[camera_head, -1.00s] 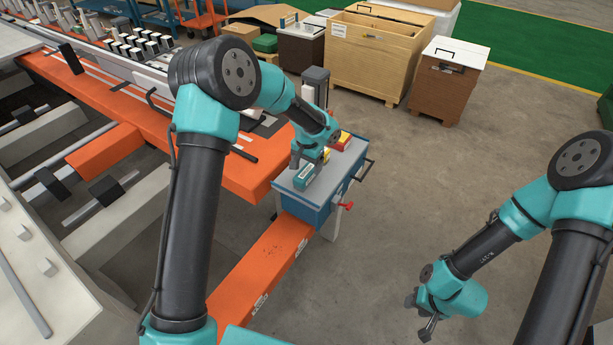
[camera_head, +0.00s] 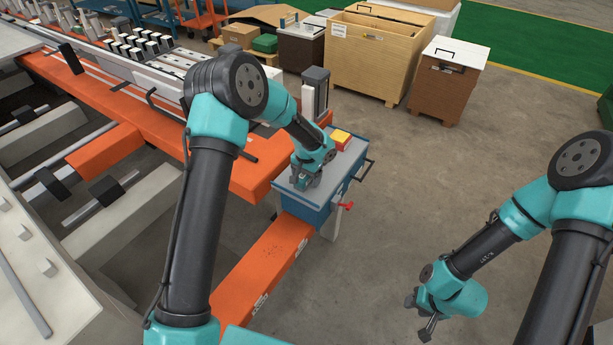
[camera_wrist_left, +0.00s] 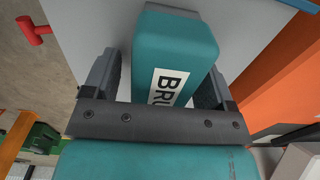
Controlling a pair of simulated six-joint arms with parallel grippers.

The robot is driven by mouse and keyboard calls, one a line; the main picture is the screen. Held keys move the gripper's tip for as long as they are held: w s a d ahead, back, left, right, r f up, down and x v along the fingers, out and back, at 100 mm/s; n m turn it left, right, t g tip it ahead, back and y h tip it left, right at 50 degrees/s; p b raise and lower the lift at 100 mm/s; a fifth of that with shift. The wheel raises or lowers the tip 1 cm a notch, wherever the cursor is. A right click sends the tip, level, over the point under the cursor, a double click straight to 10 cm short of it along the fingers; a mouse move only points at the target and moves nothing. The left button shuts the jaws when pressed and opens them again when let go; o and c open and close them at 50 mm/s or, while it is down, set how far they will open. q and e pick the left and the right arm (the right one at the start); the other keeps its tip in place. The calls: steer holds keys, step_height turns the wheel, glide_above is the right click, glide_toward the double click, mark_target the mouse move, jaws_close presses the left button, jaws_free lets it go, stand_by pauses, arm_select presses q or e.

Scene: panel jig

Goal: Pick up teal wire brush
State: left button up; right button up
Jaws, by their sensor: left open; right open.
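The teal wire brush (camera_wrist_left: 180,45), with a white label showing the letters "BRU", lies on the grey top of a blue cabinet (camera_head: 325,209). In the left wrist view it sits between the two dark fingers of my left gripper, which are open on either side of it. I cannot tell whether they touch it. In the head view my left gripper (camera_head: 303,182) is down at the cabinet top and largely hides the brush. My right gripper (camera_head: 424,315) is open and empty, low at the right, away from the cabinet.
A yellow and red item (camera_head: 340,139) sits at the back of the cabinet top. A red handle (camera_head: 345,205) and a black handle (camera_head: 366,171) stick out at the right side. The orange frame (camera_head: 262,268) runs beside the cabinet. Wooden crates (camera_head: 375,55) stand behind on open floor.

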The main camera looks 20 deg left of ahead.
stand_by(0.4)
arm_select(q)
steer(key=c, duration=1.1)
steer(key=shift+r, duration=0.1)
steer(key=shift+r, duration=0.5)
steer(key=shift+s+d+r, duration=0.1)
steer(key=shift+s+r, duration=0.05)
steer(key=shift+r, duration=0.5)
steer(key=shift+s+r, duration=0.15)
steer(key=shift+r, duration=0.45)
steer(key=s+d, duration=0.1)
steer(key=s, duration=0.4)
steer(key=s+d+r, duration=0.1)
steer(key=s+d, duration=0.1)
steer(key=s, duration=0.3)
steer(key=s+d, duration=0.1)
steer(key=s, duration=0.4)
steer(key=shift+d+r, duration=0.15)
steer(key=shift+w, duration=0.1)
